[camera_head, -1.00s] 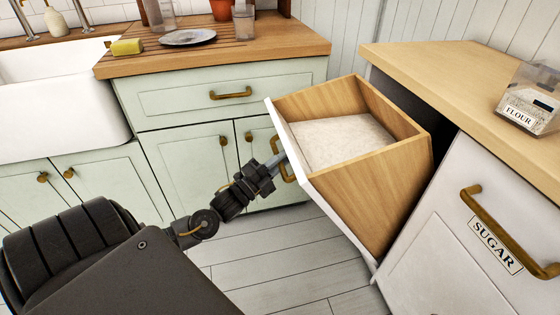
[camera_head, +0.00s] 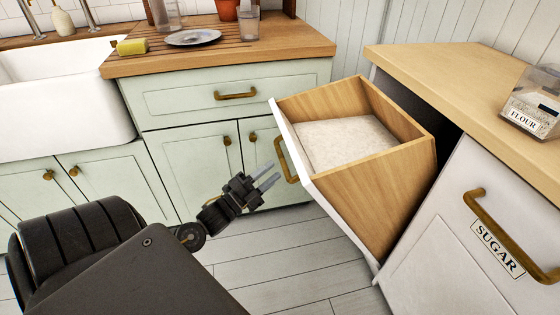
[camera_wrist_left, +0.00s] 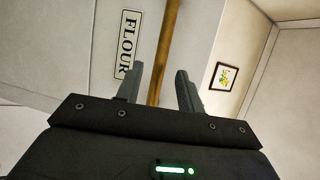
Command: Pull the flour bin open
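The flour bin (camera_head: 385,195) is a tilt-out wooden box with a white front, tipped well out of the counter at the right, with white flour (camera_head: 345,142) inside. Its brass handle (camera_head: 284,160) shows at the left side of the front in the head view. In the left wrist view the handle (camera_wrist_left: 168,45) runs upright beside the FLOUR label (camera_wrist_left: 128,45). My left gripper (camera_head: 274,173) is open and empty, its two fingers apart. It is just off the handle, which lines up between the fingertips in the wrist view. My right gripper is out of view.
The sugar bin (camera_head: 470,240) with a brass handle is shut at the right. A flour jar (camera_head: 532,105) stands on the wooden counter (camera_head: 440,75). Green cabinets (camera_head: 200,165) and a white sink (camera_head: 60,100) are at the left. The floor (camera_head: 270,255) below the gripper is clear.

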